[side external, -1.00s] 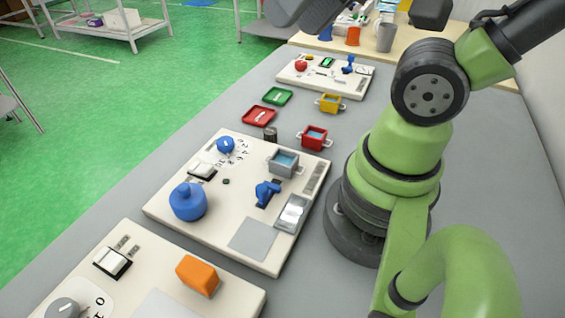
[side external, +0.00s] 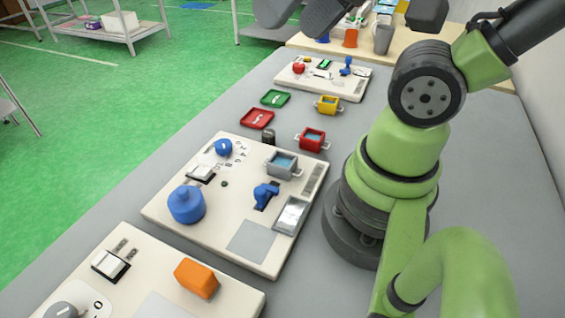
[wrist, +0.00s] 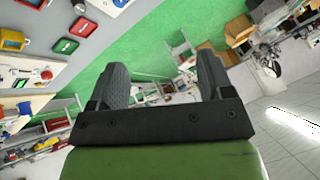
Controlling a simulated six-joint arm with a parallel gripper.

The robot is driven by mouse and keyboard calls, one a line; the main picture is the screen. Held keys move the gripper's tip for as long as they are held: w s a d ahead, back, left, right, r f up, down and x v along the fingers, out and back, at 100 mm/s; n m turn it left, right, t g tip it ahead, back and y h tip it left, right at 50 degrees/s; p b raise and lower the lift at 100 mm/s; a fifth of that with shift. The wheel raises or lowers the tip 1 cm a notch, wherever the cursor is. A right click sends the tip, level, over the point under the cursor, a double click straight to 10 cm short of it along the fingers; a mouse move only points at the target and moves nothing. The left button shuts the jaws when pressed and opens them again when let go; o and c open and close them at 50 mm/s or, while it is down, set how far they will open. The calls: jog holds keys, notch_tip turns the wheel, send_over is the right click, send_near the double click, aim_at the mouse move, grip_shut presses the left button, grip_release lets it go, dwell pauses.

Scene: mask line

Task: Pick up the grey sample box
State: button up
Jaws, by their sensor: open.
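The grey sample box (side external: 282,165) is a small open-topped box with side handles and a blue inside. It stands upright on the middle white board (side external: 170,218) in the side external view. I cannot make it out in the wrist view. My gripper (wrist: 163,78) shows in the wrist view with its two dark fingers wide apart and nothing between them. It points out across the green floor, away from the box. In the side external view only dark parts at the top edge show, cut off by the frame.
Red (side external: 312,140) and yellow (side external: 328,104) boxes and red (side external: 257,118) and green (side external: 275,98) lids lie beyond. An orange block (side external: 196,278) is nearer.

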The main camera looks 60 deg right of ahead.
jog(key=shift+o, duration=0.3)
jog(key=m+g+h, duration=0.2)
jog(key=m+g, duration=0.5)
jog(key=m, duration=0.7)
send_over(284, 156)
notch_tip(284, 156, down, 18)
jog(key=r, duration=0.1)
jog(key=shift+s+d+f, duration=0.15)
jog(key=shift+s+f, duration=0.05)
jog(key=shift+f, duration=1.15)
jog(key=shift+s+d+f, duration=0.1)
jog(key=shift+s+f, duration=0.1)
jog(key=shift+f, duration=1.1)
jog(key=shift+w+a+f, duration=0.1)
jog(key=shift+w+f, duration=0.1)
jog(key=shift+f, duration=1.15)
jog(key=shift+w+a+f, duration=0.1)
jog(key=shift+w+f, duration=0.1)
jog(key=shift+f, duration=1.1)
jog(key=c, duration=1.1)
